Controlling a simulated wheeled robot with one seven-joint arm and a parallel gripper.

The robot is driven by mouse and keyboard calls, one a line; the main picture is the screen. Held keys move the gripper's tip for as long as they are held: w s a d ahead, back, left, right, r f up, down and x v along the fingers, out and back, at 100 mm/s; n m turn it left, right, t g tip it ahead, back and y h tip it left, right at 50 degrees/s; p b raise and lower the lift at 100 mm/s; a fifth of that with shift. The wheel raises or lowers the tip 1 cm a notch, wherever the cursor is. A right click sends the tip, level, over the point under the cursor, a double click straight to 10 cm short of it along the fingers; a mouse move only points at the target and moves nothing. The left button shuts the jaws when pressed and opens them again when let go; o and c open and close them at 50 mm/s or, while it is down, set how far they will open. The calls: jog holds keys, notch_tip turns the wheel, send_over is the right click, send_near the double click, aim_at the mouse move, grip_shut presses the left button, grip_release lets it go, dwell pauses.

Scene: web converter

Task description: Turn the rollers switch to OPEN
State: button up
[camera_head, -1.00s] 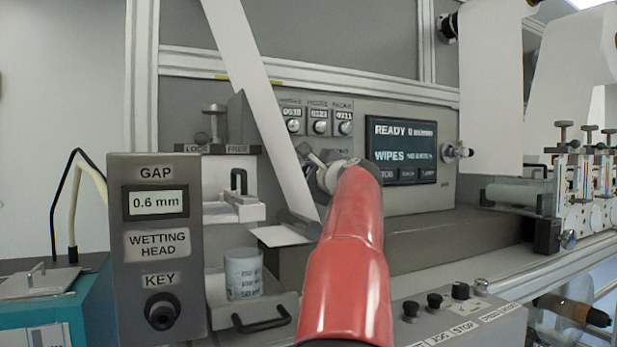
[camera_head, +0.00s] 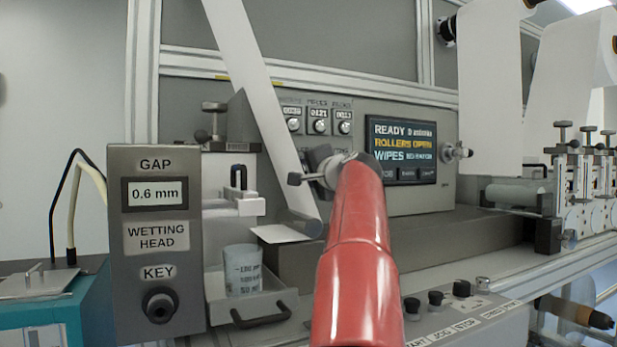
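The display screen (camera_head: 401,150) on the grey control panel reads READY, ROLLERS OPEN in yellow, and WIPES. My gripper (camera_head: 309,178), at the end of my red arm, is against the lower left of that panel, below the row of small counters. A short grey bar with a dark rounded end sticks out to the left there; I cannot tell if it is a finger or the switch handle. The rollers switch itself is not clearly seen, and my wrist covers that part of the panel. Whether the fingers are closed does not show.
A white web strip (camera_head: 255,80) runs down just left of my gripper. The wetting head box (camera_head: 156,243) with its GAP readout and key stands at front left, beside a beaker (camera_head: 242,270). Push buttons (camera_head: 437,299) lie at lower right, beside my arm.

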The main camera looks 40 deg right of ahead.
jog(key=shift+n, duration=1)
jog(key=o, duration=1)
jog(key=shift+s+b, duration=0.1)
jog(key=shift+b, duration=0.2)
jog(key=b+v, duration=0.2)
jog(key=v, duration=0.5)
jog(key=shift+s, duration=0.3)
jog(key=shift+a, duration=0.1)
